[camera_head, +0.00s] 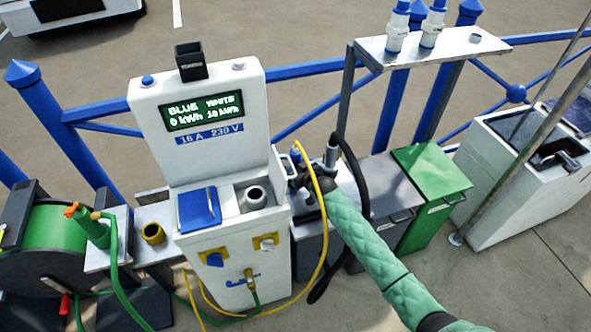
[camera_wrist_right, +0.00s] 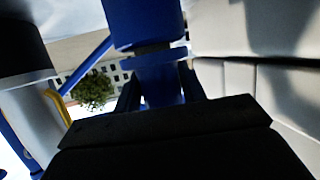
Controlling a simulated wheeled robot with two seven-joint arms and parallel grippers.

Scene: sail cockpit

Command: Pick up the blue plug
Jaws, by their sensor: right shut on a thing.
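My right arm comes in from the lower right in the head view, and its gripper (camera_head: 303,181) is beside the right side of the white power pedestal (camera_head: 200,110). In the right wrist view the dark fingers of this gripper (camera_wrist_right: 160,92) are shut on the blue plug (camera_wrist_right: 147,24), which stands up between them. In the head view the plug is small and mostly hidden by the gripper, so I cannot tell whether it still touches its holder. My left gripper is not in view.
A grey connector (camera_head: 331,156) with a black cable stands close right of the gripper. A yellow cable (camera_head: 326,215) hangs nearby. The pedestal has a blue flap (camera_head: 199,207) and an open grey socket (camera_head: 255,196). A green hose reel (camera_head: 55,238) is at left, a green bin (camera_head: 432,170) at right.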

